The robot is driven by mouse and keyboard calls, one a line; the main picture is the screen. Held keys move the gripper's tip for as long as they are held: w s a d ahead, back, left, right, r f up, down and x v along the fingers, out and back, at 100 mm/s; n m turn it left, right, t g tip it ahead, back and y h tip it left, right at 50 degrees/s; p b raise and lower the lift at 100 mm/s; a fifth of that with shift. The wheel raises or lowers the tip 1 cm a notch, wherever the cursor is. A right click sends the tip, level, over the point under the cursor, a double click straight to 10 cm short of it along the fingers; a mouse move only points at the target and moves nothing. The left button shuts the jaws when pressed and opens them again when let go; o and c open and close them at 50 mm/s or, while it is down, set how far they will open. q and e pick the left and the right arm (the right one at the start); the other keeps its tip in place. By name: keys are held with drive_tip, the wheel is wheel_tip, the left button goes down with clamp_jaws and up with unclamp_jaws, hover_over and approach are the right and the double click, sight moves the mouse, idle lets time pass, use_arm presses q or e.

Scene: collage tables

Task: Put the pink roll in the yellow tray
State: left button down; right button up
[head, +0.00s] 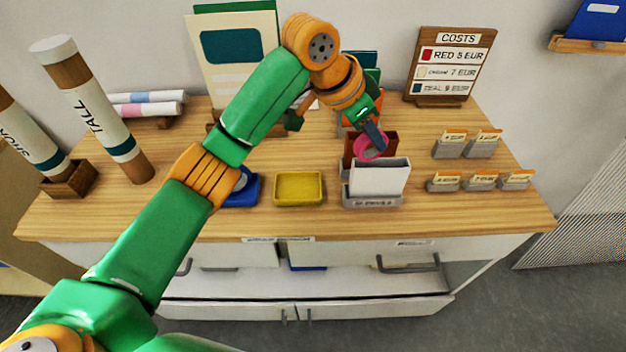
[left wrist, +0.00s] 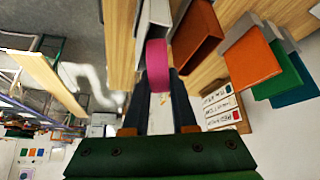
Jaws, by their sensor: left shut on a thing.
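The pink roll (head: 366,152) is a bright ring held at the tip of my left gripper (head: 376,139), above the red-brown holder and behind the white holder. In the left wrist view the pink roll (left wrist: 158,66) sits between the two dark fingers of my left gripper (left wrist: 160,88), which is shut on it. The yellow tray (head: 298,188) is shallow and looks empty, near the table's front edge, to the left of the roll. My right gripper is in neither view.
A white holder (head: 380,178) and a red-brown holder (head: 387,143) stand under and beside the roll. A blue tray (head: 243,200) is left of the yellow tray, partly behind my arm. Small card stands (head: 480,184) and a price board (head: 449,66) are at right.

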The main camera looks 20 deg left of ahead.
use_arm(q)
drive_tip(key=a+f, duration=0.2)
drive_tip(key=a, duration=0.2)
drive_tip(key=s+a+f+p, duration=0.1)
drive_tip(key=a+f, duration=0.2)
drive_tip(key=a, duration=0.1)
drive_tip(key=a+f+p, duration=0.1)
drive_tip(key=a+f, duration=0.2)
drive_tip(key=a, duration=0.2)
drive_tip(key=shift+s+a+f, duration=0.1)
drive_tip(key=shift+s+f, duration=0.1)
drive_tip(key=shift+s, duration=0.15)
drive_tip(key=f, duration=0.1)
drive_tip(key=f+p, duration=0.1)
drive_tip(key=shift+s+a+f+p, duration=0.15)
drive_tip(key=shift+a+f+p, duration=0.1)
drive_tip(key=shift+f+p, duration=0.15)
drive_tip(key=shift+f, duration=0.4)
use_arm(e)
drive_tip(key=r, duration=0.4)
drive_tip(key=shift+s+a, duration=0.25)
use_arm(q)
drive_tip(key=c, duration=0.7)
unclamp_jaws()
